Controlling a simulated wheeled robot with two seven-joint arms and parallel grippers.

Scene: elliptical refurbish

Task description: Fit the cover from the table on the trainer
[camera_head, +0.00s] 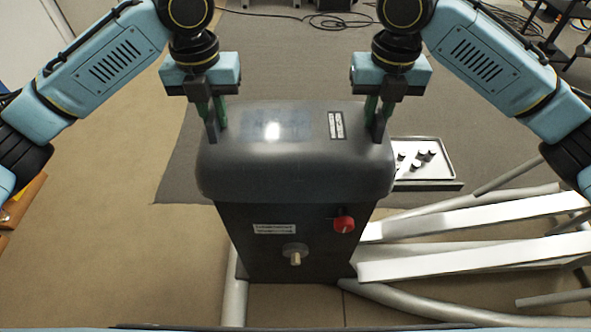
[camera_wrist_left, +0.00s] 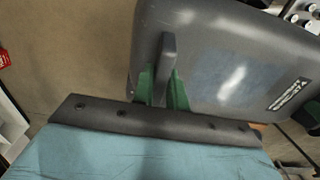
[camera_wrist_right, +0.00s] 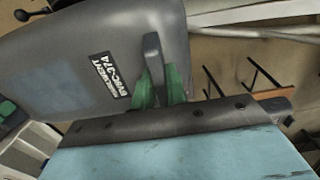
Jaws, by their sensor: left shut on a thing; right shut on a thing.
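The dark grey cover (camera_head: 290,178) sits over the top of the black trainer body (camera_head: 265,232), roughly level in the head view. I cannot tell whether it is fully seated. My left gripper (camera_head: 214,125) is shut on an upright tab at the cover's left end; the cover also shows in the left wrist view (camera_wrist_left: 225,55). My right gripper (camera_head: 377,122) is shut on a matching tab at the right end; the cover fills much of the right wrist view (camera_wrist_right: 60,60). The trainer's front has a red knob (camera_head: 343,223) and a metal shaft (camera_head: 295,254).
A tray (camera_head: 448,170) with several small round pieces lies behind right of the trainer. White beams (camera_head: 470,258) and grey tubes of the trainer's frame spread to the right. Cables and chair legs are at the back right.

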